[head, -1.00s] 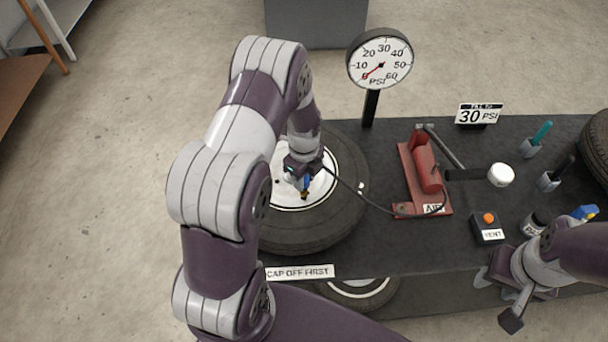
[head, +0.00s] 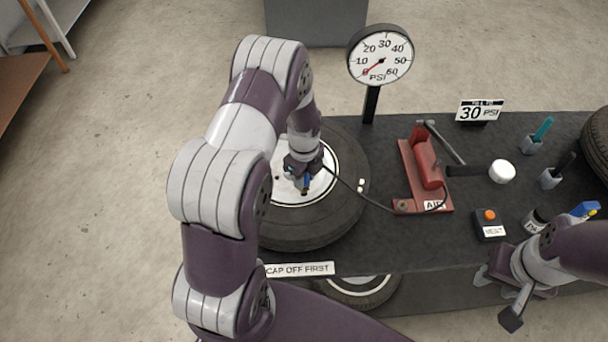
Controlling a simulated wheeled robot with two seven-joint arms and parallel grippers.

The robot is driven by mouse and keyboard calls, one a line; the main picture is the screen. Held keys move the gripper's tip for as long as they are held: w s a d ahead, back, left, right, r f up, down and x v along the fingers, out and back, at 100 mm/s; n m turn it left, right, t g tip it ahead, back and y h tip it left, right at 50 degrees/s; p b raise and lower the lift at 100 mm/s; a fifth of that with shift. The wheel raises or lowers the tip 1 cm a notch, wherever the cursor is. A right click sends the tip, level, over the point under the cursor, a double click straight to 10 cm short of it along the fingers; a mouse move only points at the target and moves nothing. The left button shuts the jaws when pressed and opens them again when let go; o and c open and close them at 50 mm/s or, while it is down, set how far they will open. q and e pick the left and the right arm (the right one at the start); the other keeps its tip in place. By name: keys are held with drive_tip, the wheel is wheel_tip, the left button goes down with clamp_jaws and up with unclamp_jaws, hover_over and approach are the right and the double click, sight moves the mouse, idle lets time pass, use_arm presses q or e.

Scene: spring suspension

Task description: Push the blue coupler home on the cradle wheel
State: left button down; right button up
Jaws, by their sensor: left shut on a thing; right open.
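The cradle wheel (head: 345,205), a black tyre with a white hub, lies flat at the left of the dark bench. My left gripper (head: 304,186) is over the hub, pointing down. It is shut on the blue coupler (head: 307,181), of which only a small part shows below the fingers, with a brass-coloured bit under it. Whether the coupler is seated on the valve cannot be told. A black hose (head: 375,203) runs from it to the red air pump. My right gripper (head: 498,297) is open and empty at the bench's front right edge.
The red pump (head: 428,165) stands right of the wheel. Behind are the gauge (head: 381,56), its needle near 0, and a 30 PSI sign (head: 480,112). The vent box (head: 489,225) with orange button and a blue-topped tool (head: 584,212) are near my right arm.

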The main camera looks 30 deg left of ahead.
use_arm(q)
drive_tip(key=shift+f+b, duration=0.3)
drive_tip(key=shift+f, duration=0.2)
drive_tip(key=c, duration=0.7)
unclamp_jaws()
drive_tip(key=shift+r, duration=0.1)
wheel_tip(320, 180, up, 7)
drive_tip(key=p, duration=0.5)
drive_tip(key=shift+p, duration=0.4)
